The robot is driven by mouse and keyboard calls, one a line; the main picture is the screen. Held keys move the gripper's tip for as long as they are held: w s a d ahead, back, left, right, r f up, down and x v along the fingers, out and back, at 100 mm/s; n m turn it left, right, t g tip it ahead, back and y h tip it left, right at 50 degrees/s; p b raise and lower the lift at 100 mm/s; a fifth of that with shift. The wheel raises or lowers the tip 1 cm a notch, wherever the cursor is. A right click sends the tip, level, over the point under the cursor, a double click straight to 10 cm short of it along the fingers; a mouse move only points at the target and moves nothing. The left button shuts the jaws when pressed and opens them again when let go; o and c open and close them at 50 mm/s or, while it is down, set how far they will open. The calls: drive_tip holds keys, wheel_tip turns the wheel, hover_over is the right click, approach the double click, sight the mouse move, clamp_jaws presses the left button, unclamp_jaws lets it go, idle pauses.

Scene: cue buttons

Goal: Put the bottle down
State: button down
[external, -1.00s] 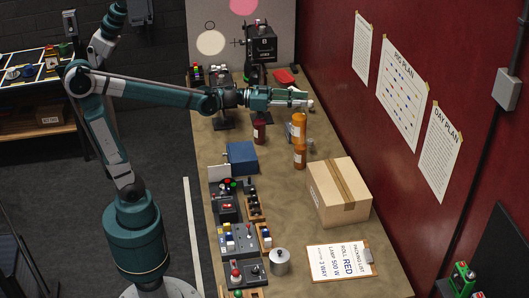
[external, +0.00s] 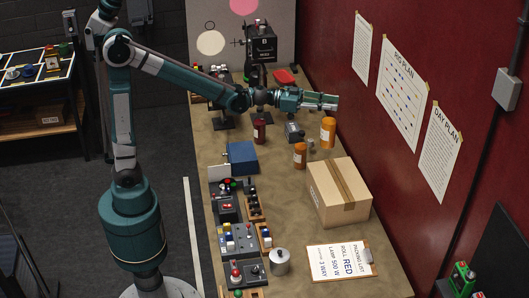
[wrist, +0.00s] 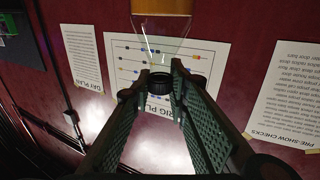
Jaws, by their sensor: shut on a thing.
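The orange bottle (external: 328,132) with a pale label hangs upright below my gripper (external: 322,102), near the wall side of the bench. In the wrist view my gripper (wrist: 160,88) is shut on the dark cap and neck of this bottle, whose orange body (wrist: 160,6) shows at the top edge. I cannot tell whether its base touches the bench. A second orange bottle (external: 300,156) stands on the bench to the left and nearer the camera. A dark red bottle (external: 259,131) stands farther left.
A cardboard box (external: 339,193) stands nearer the camera, and a blue box (external: 242,158) is to the left. The dark red wall (external: 400,150) is close on the right. Bare bench (external: 270,205) lies left of the cardboard box.

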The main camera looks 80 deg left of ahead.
drive_tip(key=shift+w+d+f+h+p, duration=0.6)
drive_tip(key=shift+w+d+p, duration=1.85)
drive_tip(key=shift+w, duration=0.5)
drive_tip(key=shift+m+g, duration=0.3)
drive_tip(key=shift+m, duration=0.1)
drive_tip(key=shift+f, duration=2.6)
drive_tip(key=shift+s, duration=0.1)
drive_tip(key=shift+f, duration=2.9)
drive_tip(key=shift+f, duration=2.1)
drive_tip(key=shift+f+b, duration=0.15)
drive_tip(key=shift+b, duration=0.2)
